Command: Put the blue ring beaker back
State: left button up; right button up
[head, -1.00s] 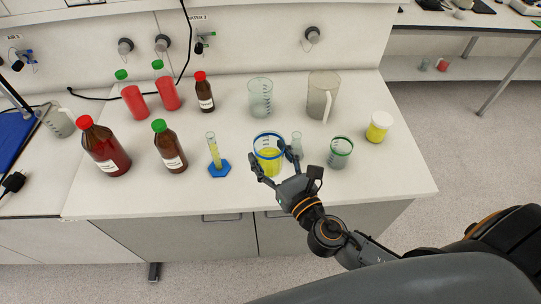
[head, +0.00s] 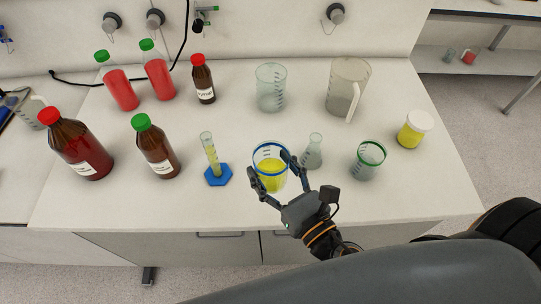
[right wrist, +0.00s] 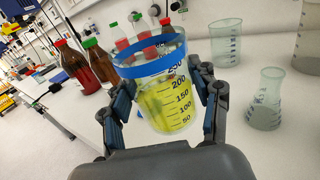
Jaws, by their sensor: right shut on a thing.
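The blue ring beaker (head: 270,172) is clear, with a blue band at its rim and yellow liquid inside. It is near the front middle of the bench, between the blue-based cylinder and a small flask. My right gripper (head: 273,174) is shut on its sides from the front. In the right wrist view the beaker (right wrist: 165,95) sits between both fingers, its graduations facing me, and looks slightly tilted in the picture. I cannot tell whether its base touches the bench. My left gripper is not in view.
A measuring cylinder (head: 211,157) stands left of the beaker. A conical flask (head: 312,155) and a green-ringed beaker (head: 367,162) stand right. An empty beaker (head: 271,90) and a jug (head: 345,88) are behind. Brown bottles (head: 156,150) stand left, a yellow jar (head: 412,132) far right. Bench (head: 240,125) behind the beaker is clear.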

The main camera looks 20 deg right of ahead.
aim_at(276, 160)
jog(key=w, duration=0.1)
jog(key=w+d+f, duration=0.1)
jog(key=w, duration=0.2)
jog(key=shift+w+d+f+p, duration=0.15)
jog(key=shift+f+p, duration=0.15)
jog(key=w+f, duration=0.1)
jog(key=f, duration=0.1)
jog(key=w+f+b, duration=0.1)
jog(key=w, duration=0.1)
jog(key=w+d+f+b, duration=0.1)
jog(key=f, duration=0.1)
jog(key=shift+w+d+f, duration=0.1)
jog(key=shift+w+f, duration=0.05)
jog(key=shift+f, duration=0.15)
jog(key=shift+w+f+b, duration=0.25)
jog(key=shift+b, duration=0.05)
notch_tip(276, 160, down, 3)
jog(key=shift+w+d+r+b, duration=0.1)
jog(key=shift+w+d+b, duration=0.05)
jog(key=shift+b, duration=0.75)
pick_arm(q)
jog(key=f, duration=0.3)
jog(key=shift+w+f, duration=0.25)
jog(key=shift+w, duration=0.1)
pick_arm(e)
jog(key=shift+f, duration=0.3)
